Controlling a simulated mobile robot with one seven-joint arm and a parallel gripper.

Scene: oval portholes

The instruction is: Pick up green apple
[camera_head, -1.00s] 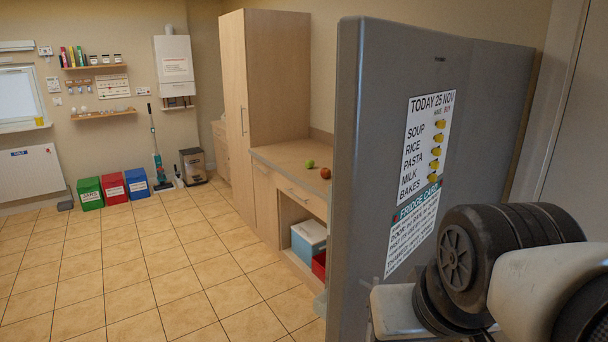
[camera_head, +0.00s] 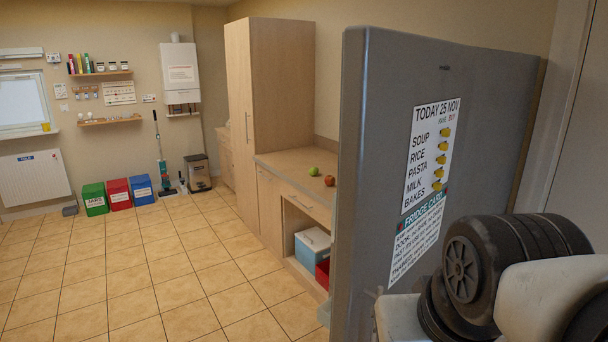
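The green apple (camera_head: 313,171) sits on the wooden countertop (camera_head: 280,160), beyond the grey fridge in the head view. A red-orange apple or similar round fruit (camera_head: 329,180) lies just to its right and nearer. Part of my own arm shows at the lower right, well apart from the counter. My gripper's fingers are not in view.
The tall grey fridge side (camera_head: 430,150) with paper lists stands close on the right and hides the counter's near end. A tall wooden cupboard (camera_head: 275,90) rises behind the counter. A blue-and-white cooler box (camera_head: 312,243) sits under it. The tiled floor (camera_head: 150,270) is clear at left.

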